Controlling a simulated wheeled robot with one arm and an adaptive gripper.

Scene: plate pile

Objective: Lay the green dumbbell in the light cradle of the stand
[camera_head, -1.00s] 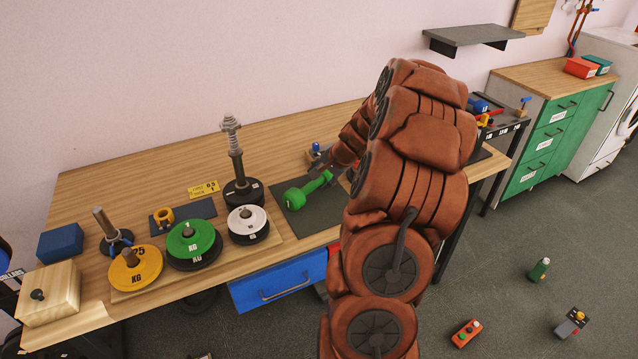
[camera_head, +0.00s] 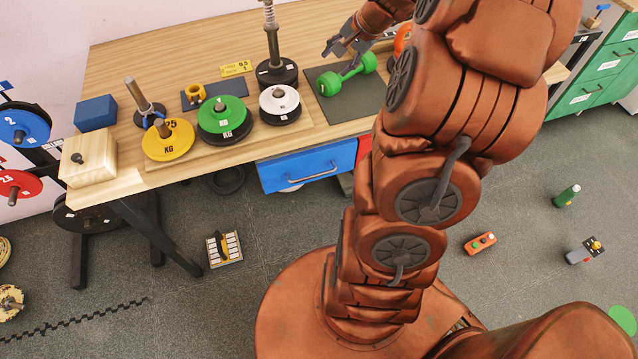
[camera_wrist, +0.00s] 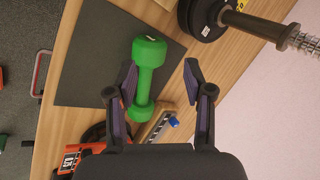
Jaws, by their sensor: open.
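The green dumbbell (camera_head: 333,84) lies on a dark mat (camera_head: 372,98) on the wooden table. In the wrist view the dumbbell (camera_wrist: 149,52) lies lengthwise, with its far head beyond the fingertips. My gripper (camera_wrist: 160,72) is open, its two fingers apart, with the dumbbell nearer the left finger. I cannot tell whether that finger touches it. In the head view my gripper (camera_head: 347,48) is just behind and above the dumbbell. I cannot make out the stand's light cradle in the current views; my arm covers the table's right part.
Weight plates, yellow (camera_head: 168,140), green (camera_head: 223,115) and white (camera_head: 279,100), sit left of the mat. A tall dark post (camera_head: 273,40) stands behind them. In the wrist view, a small blue-tipped item (camera_wrist: 173,122) and a red object (camera_wrist: 88,152) are near the dumbbell.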

